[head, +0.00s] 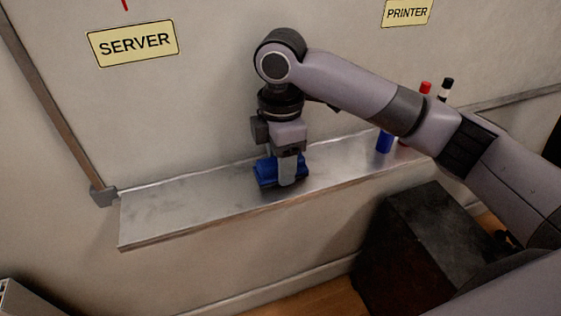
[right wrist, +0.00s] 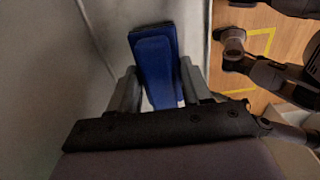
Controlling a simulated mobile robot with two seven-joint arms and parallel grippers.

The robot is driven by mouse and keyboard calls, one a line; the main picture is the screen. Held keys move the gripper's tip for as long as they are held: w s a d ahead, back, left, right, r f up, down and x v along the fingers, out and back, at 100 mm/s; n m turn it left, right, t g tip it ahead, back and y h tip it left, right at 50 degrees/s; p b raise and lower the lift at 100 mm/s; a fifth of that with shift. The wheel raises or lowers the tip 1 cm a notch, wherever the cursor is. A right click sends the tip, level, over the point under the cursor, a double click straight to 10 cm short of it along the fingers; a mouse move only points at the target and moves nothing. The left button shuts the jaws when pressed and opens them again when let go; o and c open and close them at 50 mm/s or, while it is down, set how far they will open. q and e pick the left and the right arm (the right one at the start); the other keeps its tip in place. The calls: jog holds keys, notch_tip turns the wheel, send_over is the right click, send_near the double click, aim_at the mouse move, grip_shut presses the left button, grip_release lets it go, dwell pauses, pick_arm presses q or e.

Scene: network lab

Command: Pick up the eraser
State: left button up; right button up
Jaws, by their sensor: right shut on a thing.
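The blue eraser (head: 266,171) lies on the metal ledge under the whiteboard, with a dark underside. My right gripper (head: 288,178) points down over it and is shut on it. In the right wrist view the eraser (right wrist: 155,65) sits between the two fingers of my right gripper (right wrist: 158,88), one at each side. The eraser appears to be on or very close to the ledge; I cannot tell if there is a gap. My left gripper is not in view.
The metal ledge (head: 160,216) is clear to the left of the eraser. A dark box (head: 400,235) stands below. The whiteboard (head: 210,100) rises behind.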

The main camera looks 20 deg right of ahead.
notch_tip(320, 180, up, 7)
jog(key=shift+r+p, duration=0.15)
jog(key=shift+p, duration=0.35)
jog(key=s+f, duration=0.1)
jog(key=s, duration=1.8)
jog(key=shift+s+d, duration=0.3)
jog(key=shift+d, duration=0.05)
